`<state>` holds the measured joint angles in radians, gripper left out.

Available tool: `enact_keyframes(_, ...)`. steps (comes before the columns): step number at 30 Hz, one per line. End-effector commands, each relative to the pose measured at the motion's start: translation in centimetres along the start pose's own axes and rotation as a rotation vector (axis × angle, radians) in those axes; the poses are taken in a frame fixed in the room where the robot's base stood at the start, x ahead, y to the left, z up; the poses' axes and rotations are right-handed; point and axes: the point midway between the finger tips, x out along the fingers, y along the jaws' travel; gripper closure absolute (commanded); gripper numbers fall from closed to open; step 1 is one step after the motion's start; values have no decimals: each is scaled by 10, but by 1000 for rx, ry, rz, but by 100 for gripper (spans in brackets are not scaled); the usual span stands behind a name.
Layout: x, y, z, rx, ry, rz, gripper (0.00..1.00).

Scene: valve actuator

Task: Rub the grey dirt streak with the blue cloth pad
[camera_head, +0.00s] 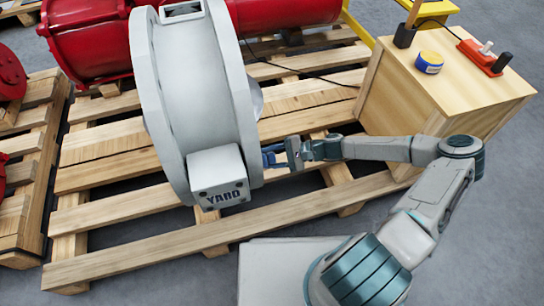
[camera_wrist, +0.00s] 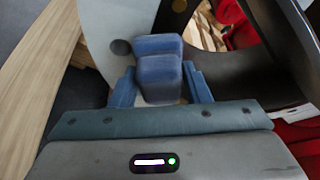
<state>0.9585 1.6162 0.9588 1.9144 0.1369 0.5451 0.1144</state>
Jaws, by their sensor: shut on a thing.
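The blue cloth pad (camera_wrist: 158,75) sits between the fingers of my gripper (camera_wrist: 160,90) in the wrist view, and the gripper is shut on it. In the head view my gripper (camera_head: 277,155) reaches left to the right side of the large pale grey valve body (camera_head: 205,85), close to its rim. The pad's far end is at or very near a pale grey surface (camera_wrist: 108,22) in the wrist view; I cannot tell whether they touch. I cannot make out the grey dirt streak for certain; the pad may hide it. A dark round spot (camera_wrist: 121,47) shows left of the pad.
The valve stands on a wooden pallet (camera_head: 100,215), with red machinery (camera_head: 90,40) behind. A wooden box (camera_head: 445,80) at the right carries a blue and yellow tin (camera_head: 429,62) and a red power strip (camera_head: 482,57). A dark cable (camera_head: 310,75) runs left from the box.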

Motion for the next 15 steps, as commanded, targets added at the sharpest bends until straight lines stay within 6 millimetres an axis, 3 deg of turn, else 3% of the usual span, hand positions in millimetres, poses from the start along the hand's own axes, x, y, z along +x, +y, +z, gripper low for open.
enact_keyframes(15,10,0,4,1,-1,0,75)
